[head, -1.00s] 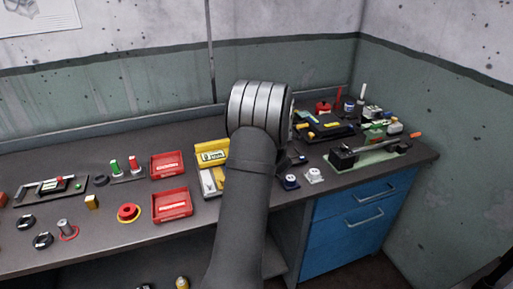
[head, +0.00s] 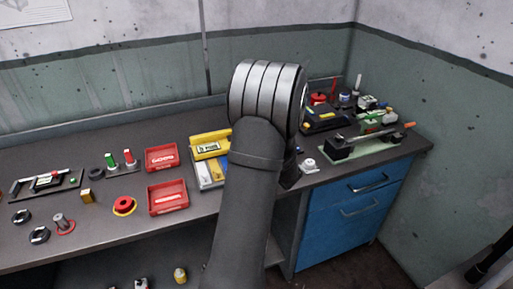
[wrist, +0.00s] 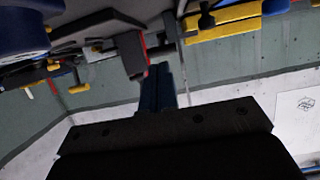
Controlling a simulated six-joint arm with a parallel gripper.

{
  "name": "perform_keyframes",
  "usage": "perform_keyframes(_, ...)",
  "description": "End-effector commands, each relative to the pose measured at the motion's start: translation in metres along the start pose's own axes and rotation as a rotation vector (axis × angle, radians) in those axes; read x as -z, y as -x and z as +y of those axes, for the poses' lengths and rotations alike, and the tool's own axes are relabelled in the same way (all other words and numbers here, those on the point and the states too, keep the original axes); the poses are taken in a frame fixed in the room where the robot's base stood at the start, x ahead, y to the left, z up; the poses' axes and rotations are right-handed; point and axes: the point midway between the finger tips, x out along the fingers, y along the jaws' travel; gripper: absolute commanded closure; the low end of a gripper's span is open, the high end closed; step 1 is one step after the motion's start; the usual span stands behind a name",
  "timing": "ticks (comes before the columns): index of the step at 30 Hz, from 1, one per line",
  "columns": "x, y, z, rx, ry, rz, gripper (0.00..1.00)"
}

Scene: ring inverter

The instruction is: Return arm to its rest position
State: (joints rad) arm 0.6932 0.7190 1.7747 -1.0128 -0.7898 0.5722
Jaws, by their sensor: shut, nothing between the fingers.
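My arm (head: 245,200) rises through the middle of the head view, over the bench, with its banded silver joint (head: 266,95) at the top. My gripper (wrist: 156,88) shows in the wrist view as two dark blue fingers, closed together and empty. In the head view the fingers are mostly hidden behind my arm. A grey post with a red ring at its base (head: 62,224) stands on the bench at the left. Black rings (head: 40,235) lie near it, and a red and yellow round piece (head: 125,205) is to the right.
The dark bench (head: 100,235) carries red trays (head: 167,197), a yellow and grey case (head: 209,147) beside my arm, and a green-based fixture (head: 365,147) at the right. Blue drawers (head: 350,210) are below. Walls stand behind and right. The wrist view appears upside down.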

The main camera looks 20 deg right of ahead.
Motion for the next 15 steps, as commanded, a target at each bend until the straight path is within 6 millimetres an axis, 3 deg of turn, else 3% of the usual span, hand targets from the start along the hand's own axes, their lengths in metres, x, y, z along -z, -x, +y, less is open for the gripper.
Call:
perform_keyframes(5,-0.0009,0.0067,-0.0002,0.000,0.002,0.003,1.00)
perform_keyframes(15,0.0007,0.0019,-0.0006,0.002,0.002,0.003,1.00)
